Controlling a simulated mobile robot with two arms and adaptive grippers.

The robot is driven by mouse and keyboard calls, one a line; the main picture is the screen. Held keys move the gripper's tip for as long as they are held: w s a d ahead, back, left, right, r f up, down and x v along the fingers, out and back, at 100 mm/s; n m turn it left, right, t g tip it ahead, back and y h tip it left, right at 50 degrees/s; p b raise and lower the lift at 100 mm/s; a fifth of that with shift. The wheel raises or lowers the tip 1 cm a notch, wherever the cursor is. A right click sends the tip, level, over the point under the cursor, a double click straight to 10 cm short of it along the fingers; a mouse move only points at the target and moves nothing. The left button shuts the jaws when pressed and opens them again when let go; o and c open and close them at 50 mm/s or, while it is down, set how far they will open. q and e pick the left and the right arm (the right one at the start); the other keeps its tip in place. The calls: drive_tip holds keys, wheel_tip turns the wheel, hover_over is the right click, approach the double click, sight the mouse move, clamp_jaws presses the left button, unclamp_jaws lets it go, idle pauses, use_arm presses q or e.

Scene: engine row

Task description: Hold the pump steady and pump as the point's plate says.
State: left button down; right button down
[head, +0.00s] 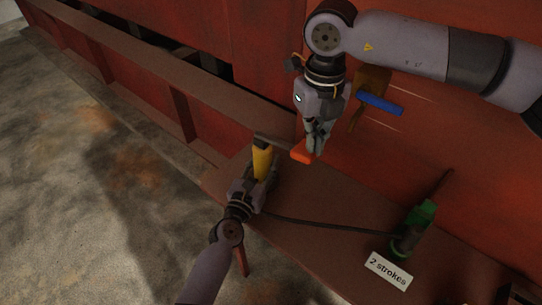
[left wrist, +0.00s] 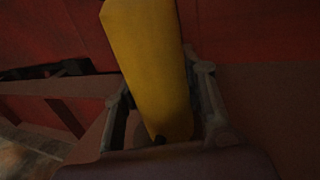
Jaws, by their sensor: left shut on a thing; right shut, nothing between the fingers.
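The yellow pump (head: 262,160) stands upright on the brown ledge. My left gripper (head: 260,180) is shut around its body; in the left wrist view the yellow body (left wrist: 155,70) rises between the two fingers. A dark lever runs right from the pump's top to an orange grip (head: 302,151). My right gripper (head: 318,145) is shut and empty, pointing down at the orange grip's right end; whether they touch I cannot tell. The white plate (head: 388,271) reads "2 strokes". It is in front of a green fitting (head: 413,228).
A dark hose (head: 320,223) runs along the ledge (head: 318,246) from the pump to the green fitting. A blue-handled valve (head: 380,104) sticks out from the red wall (head: 440,140) behind my right gripper. The concrete floor (head: 90,190) at left is clear.

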drive_tip(key=shift+r, duration=0.1)
use_arm(q)
drive_tip(key=c, duration=0.9)
unclamp_jaws()
drive_tip(key=shift+c, duration=0.2)
drive_tip(key=shift+s, duration=0.1)
